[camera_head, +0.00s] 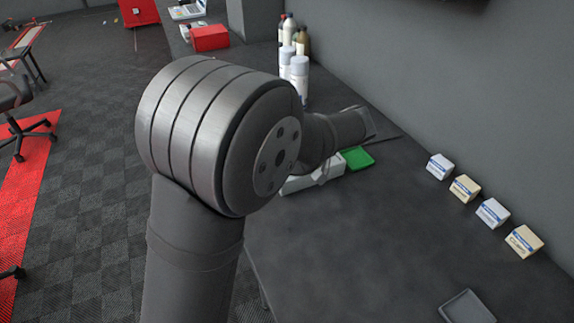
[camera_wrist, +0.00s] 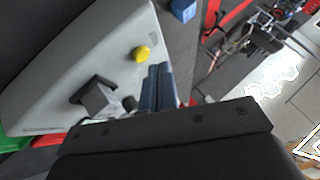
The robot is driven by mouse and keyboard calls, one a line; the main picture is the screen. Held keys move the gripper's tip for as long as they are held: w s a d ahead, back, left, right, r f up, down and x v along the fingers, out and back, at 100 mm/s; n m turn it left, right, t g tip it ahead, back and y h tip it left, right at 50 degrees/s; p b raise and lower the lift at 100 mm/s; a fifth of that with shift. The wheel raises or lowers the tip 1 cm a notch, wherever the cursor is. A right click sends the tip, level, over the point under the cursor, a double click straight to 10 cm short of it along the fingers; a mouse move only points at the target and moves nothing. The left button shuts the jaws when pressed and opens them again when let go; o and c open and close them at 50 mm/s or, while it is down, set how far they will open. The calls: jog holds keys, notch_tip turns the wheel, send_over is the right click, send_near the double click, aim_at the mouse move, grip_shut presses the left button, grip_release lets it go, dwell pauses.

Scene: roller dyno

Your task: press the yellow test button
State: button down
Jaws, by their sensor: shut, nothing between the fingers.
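The yellow test button (camera_wrist: 142,53) sits on the pale grey face of a device (camera_wrist: 95,50) in the wrist view. My gripper (camera_wrist: 160,70) is shut and empty. Its dark fingers show just to the right of and below the button in the picture, with a gap between them and it. Whether they are level with the button in depth I cannot tell. In the head view part of the pale device (camera_head: 300,184) shows behind my arm. The button and my fingers are hidden there.
A green tray (camera_head: 357,158) lies beside the device. Several bottles (camera_head: 300,75) stand behind on the dark bench, with a red box (camera_head: 209,38) further back. Several small cartons (camera_head: 465,187) line the wall at right, and a grey tray (camera_head: 466,307) lies in front. The bench middle is clear.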

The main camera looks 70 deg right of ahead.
jog(key=shift+f, duration=0.1)
jog(key=shift+f, duration=0.3)
jog(key=shift+f, duration=0.4)
dwell(0.8)
jog(key=shift+r, duration=0.85)
jog(key=shift+r, duration=0.1)
jog(key=shift+r, duration=2.4)
jog(key=shift+f, duration=0.15)
